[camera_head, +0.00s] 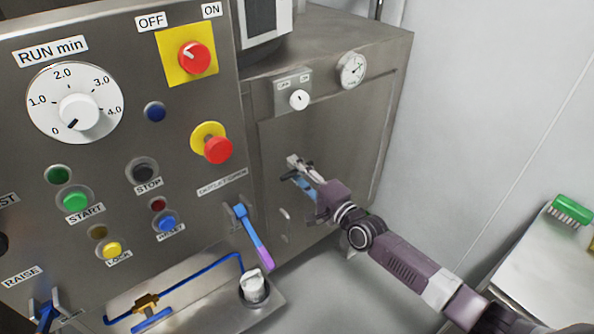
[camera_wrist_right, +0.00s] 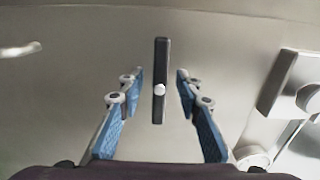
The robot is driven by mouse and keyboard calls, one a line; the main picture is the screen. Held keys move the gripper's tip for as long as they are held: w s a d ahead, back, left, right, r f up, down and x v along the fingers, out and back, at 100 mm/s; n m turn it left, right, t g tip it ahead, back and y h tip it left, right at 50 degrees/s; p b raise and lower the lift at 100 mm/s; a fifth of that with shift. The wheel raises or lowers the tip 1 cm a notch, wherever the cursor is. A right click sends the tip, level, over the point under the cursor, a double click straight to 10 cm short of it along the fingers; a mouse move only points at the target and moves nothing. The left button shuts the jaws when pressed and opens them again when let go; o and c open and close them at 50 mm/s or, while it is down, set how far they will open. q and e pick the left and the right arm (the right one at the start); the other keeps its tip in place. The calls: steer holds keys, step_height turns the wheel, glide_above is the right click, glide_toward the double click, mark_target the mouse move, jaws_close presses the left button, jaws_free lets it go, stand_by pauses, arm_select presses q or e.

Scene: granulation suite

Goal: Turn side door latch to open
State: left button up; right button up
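The side door (camera_head: 335,135) is a grey metal panel on the cabinet's side. Its latch (camera_wrist_right: 161,60) is a dark narrow bar with a pale round pivot, upright in the right wrist view. My right gripper (camera_head: 296,172) is at the side door, with its blue-padded fingers apart. In the right wrist view the latch lies between the two fingers, with a visible gap on each side. In the head view the gripper largely hides the latch. I cannot tell how far the fingertips are from the door. My left gripper is not in view.
A switch plate with a white knob (camera_head: 299,99) and a gauge (camera_head: 352,70) sit above the gripper. A small pale handle (camera_head: 285,214) is below it. The control panel (camera_head: 100,225) stands left, with a blue-purple lever (camera_head: 254,238). A bench with a green brush (camera_head: 571,210) is right.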

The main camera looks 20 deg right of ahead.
jaws_close()
steer(key=shift+n, duration=0.3)
steer(key=n, duration=1.2)
steer(key=shift+n, duration=0.3)
steer(key=n, duration=0.4)
steer(key=shift+n+p, duration=0.3)
